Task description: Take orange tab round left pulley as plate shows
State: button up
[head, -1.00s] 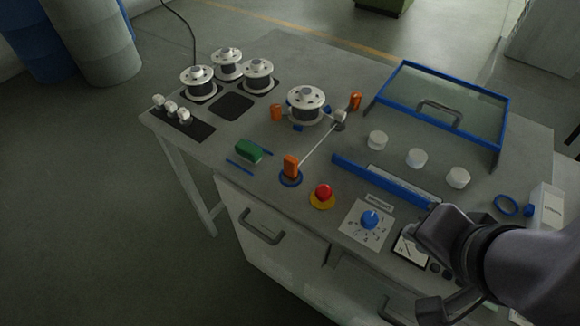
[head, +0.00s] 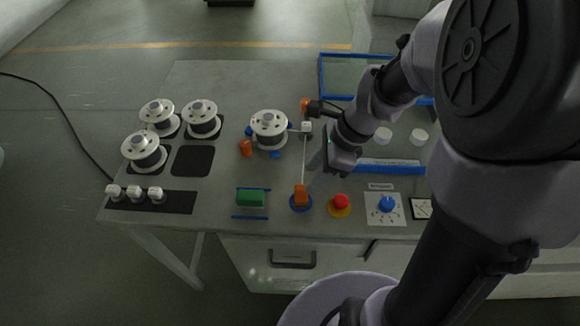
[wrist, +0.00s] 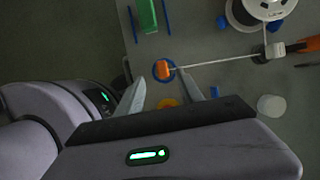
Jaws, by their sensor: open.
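The orange tab (head: 301,194) stands on a blue ring at the front of the bench. A pale wire runs from it to a small white guide (head: 306,127) behind. In the wrist view the tab (wrist: 163,69) appears just beyond and between my fingertips. My gripper (wrist: 163,86) is open and empty; in the head view it hangs right of the wire. The left pulley, a white disc, shows in the wrist view (wrist: 270,105); my arm hides it in the head view. The middle (head: 383,134) and right (head: 419,137) discs show there. I cannot read a routing plate.
A green block (head: 251,198) is left of the tab; a red button (head: 340,202) and blue knob (head: 387,204) are right. A blue bar (head: 390,164) lies before the discs.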

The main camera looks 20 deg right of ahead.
aim_at(301, 191)
jog(key=b+x, duration=0.1)
jog(key=x, duration=0.2)
jog(key=shift+a+f, duration=0.1)
jog(key=shift+f, duration=0.15)
jog(key=b+x, duration=0.1)
jog(key=x, duration=0.1)
jog(key=d+b+x, duration=0.1)
jog(key=b+x, duration=0.1)
jog(key=x, duration=0.1)
jog(key=shift+f, duration=0.25)
jog(key=shift+w+a+f, duration=0.1)
jog(key=shift+f, duration=0.1)
jog(key=shift+r, duration=0.15)
jog(key=shift+c, duration=0.2)
grip_shut()
